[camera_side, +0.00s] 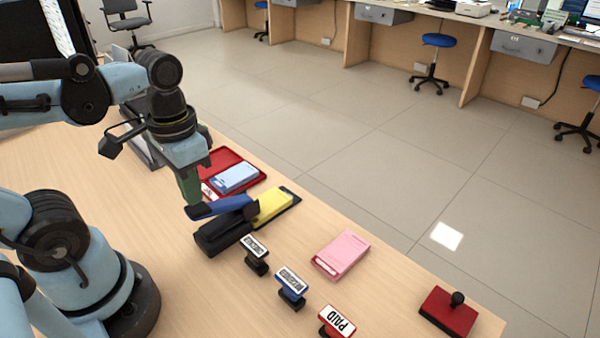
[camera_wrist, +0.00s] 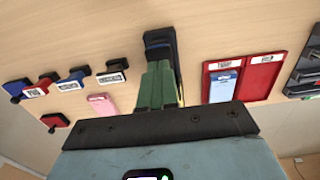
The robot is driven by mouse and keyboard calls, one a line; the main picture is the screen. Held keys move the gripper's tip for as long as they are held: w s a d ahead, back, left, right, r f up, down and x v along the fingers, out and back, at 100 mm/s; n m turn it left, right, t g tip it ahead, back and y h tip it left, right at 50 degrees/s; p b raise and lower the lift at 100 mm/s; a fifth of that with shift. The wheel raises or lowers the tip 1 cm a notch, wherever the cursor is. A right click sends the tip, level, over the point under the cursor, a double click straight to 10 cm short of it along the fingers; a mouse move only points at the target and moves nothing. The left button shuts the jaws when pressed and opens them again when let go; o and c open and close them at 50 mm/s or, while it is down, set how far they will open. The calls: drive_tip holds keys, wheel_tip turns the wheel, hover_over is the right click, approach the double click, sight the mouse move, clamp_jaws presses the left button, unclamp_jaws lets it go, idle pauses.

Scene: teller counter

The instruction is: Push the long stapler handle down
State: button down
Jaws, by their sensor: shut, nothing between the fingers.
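The long stapler (camera_side: 218,238) has a black base and a blue handle (camera_side: 222,206), and lies on the wooden counter. The handle stands raised above the base at its left end. My gripper (camera_side: 193,202) has green fingers, shut and empty, pointing down at the left end of the handle. Whether they touch it I cannot tell. In the wrist view the dark stapler (camera_wrist: 160,40) shows just beyond the shut fingertips (camera_wrist: 160,66), which hide part of it. A yellow pad (camera_side: 271,204) lies at the stapler's right end.
A red tray (camera_side: 212,160) with a light blue pad (camera_side: 236,178) is behind the stapler. Several stamps, including a PAID stamp (camera_side: 337,320), stand in front. A pink pad (camera_side: 341,252) and a red stamp pad (camera_side: 447,312) lie to the right.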

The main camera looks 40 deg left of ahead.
sight(197, 207)
drive_tip(key=shift+f, duration=2.2)
drive_tip(key=shift+r, duration=4.05)
